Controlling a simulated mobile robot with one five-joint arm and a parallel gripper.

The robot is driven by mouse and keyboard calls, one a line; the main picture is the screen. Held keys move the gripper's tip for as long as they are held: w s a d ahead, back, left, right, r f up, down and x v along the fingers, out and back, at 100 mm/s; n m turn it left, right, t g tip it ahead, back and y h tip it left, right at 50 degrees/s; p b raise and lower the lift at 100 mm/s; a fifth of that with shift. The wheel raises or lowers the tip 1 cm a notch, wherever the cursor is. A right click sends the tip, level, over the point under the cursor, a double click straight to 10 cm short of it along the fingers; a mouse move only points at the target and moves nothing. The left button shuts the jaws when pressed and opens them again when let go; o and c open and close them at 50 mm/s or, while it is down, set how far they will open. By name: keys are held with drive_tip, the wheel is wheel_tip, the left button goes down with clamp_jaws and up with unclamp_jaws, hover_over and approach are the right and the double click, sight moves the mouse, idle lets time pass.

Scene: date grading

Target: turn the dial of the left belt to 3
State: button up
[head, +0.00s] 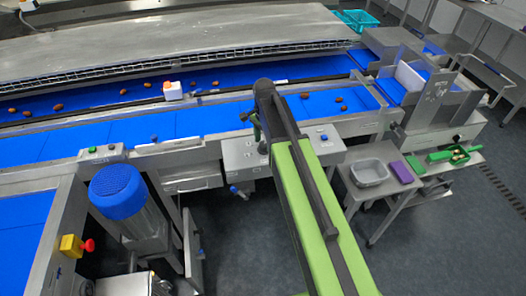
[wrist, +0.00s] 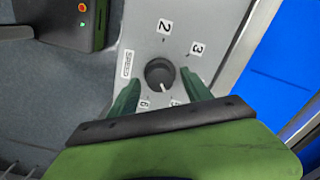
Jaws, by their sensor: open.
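The dial (wrist: 158,73) is a round dark knob on a pale grey panel (wrist: 140,38) with a "SPEED" label. Its white mark points down and slightly right in the wrist view, towards a partly hidden label and away from the 3 (wrist: 197,47). The 2 (wrist: 164,26) is above it; another label at lower left is hard to read. My gripper (wrist: 160,76) is open, its green fingers on either side of the knob; I cannot tell whether they touch it. In the head view my gripper (head: 258,128) is over the control box (head: 236,158); my arm hides much there.
A blue belt (head: 190,122) runs behind the box, and brown dates lie on the belts. A blue-capped cylinder (head: 118,192) and a red emergency button (head: 89,245) stand at left. A grey tub (head: 369,173) and purple block (head: 398,172) sit on a side table at right.

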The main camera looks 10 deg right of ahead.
drive_tip(key=shift+f, duration=0.2)
clamp_jaws()
drive_tip(key=shift+a, duration=0.15)
